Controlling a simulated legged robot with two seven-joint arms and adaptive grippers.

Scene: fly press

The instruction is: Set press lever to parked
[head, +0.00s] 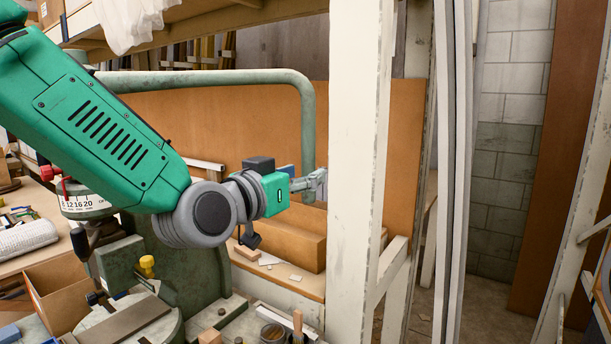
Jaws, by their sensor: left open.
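The press lever (225,77) is a long pale-green bar that runs across the picture from the left. It bends down at its right end into a vertical part (308,125). My left gripper (316,186) is at the lower end of this vertical part. Its jaws are open and overlap the bar in the picture; I cannot tell whether they touch it or straddle it. The green press body (190,275) stands below my left arm, with a numbered collar (85,205) at its upper left. My arm hides part of the press. My right gripper is out of view.
A white post (355,150) stands just right of the lever end and my left gripper. An orange-brown panel (250,125) is behind. A cardboard box (57,292) and a wooden block (209,336) are near the press base. Open floor shows at right.

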